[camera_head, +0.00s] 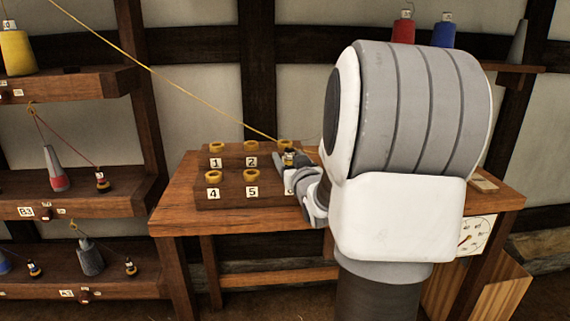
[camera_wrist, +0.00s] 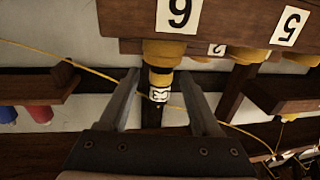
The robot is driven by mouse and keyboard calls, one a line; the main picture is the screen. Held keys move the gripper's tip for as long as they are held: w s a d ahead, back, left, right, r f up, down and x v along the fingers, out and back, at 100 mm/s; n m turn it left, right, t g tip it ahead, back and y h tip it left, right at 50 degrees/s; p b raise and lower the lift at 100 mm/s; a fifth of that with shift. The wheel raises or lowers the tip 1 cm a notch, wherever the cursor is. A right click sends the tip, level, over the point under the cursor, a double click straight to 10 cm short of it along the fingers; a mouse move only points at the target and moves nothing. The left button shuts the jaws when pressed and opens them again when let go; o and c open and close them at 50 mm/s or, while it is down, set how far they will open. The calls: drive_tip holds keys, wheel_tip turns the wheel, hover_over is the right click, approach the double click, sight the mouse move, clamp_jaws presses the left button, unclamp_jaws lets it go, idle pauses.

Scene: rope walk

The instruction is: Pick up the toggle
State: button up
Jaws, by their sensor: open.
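The toggle (camera_wrist: 159,88) is a small piece with yellow and black bands and a pale marked label. In the wrist view it sits below a yellow ring, between my fingers. It also shows in the head view (camera_head: 289,156) on the numbered rack, partly hidden by my arm. My gripper (camera_wrist: 160,76) is open, with one finger on each side of the toggle and a visible gap to both. In the head view my gripper (camera_head: 291,163) is at the right end of the rack, largely hidden behind my arm.
The wooden rack (camera_head: 230,203) with numbered yellow rings stands on a workbench (camera_head: 180,212). A yellow cord (camera_head: 190,94) slants down to the rack from the upper left. Shelves (camera_head: 75,87) with spools stand at left. A dial (camera_head: 476,236) hangs at the bench's right.

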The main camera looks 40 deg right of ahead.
drive_tip(key=shift+w, duration=0.2)
drive_tip(key=shift+c, duration=0.3)
clamp_jaws()
